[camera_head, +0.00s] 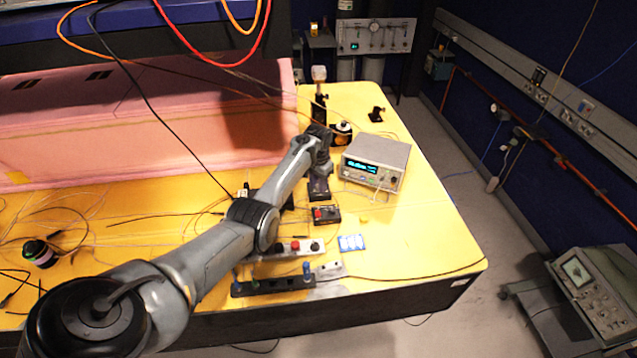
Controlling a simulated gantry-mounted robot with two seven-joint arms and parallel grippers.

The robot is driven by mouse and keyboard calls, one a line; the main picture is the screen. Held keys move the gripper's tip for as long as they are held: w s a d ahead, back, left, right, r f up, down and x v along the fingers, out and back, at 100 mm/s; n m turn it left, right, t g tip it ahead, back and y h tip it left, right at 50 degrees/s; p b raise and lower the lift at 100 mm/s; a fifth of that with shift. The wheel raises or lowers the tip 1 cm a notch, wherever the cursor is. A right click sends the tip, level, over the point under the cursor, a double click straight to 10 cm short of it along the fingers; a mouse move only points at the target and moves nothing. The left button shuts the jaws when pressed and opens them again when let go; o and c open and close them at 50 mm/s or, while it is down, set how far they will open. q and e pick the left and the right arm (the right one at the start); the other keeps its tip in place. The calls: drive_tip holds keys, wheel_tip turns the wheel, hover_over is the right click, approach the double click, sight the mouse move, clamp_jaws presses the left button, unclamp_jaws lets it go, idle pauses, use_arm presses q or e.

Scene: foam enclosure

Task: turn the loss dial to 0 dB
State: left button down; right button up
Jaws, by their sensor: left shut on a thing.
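My left arm reaches in from the lower left across the yellow table. Its left gripper (321,172) points down at a small black box (319,191), just left of the silver instrument. The gripper is shut on what looks like the loss dial on that box. The fingers and wrist hide the dial, so its mark and reading cannot be seen. My right gripper is not in view.
A silver instrument (377,162) with a lit blue display stands close on the right. A black box with a red button (325,215) sits just in front. A blue-and-white card (351,242) lies nearer the front. Loose cables cross the table (425,235), whose right side is mostly clear.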

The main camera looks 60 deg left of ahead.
use_arm(q)
drive_tip(key=n+p, duration=0.2)
drive_tip(key=shift+r+n, duration=0.1)
drive_tip(key=shift+n, duration=0.2)
drive_tip(key=n+p, duration=0.1)
drive_tip(key=n, duration=0.2)
drive_tip(key=shift+n, duration=0.4)
drive_tip(key=n, duration=0.4)
drive_tip(key=shift+w+f, duration=0.1)
drive_tip(key=shift+f, duration=0.1)
drive_tip(key=n, duration=0.4)
drive_tip(key=shift+n+b, duration=0.4)
drive_tip(key=shift+n, duration=0.3)
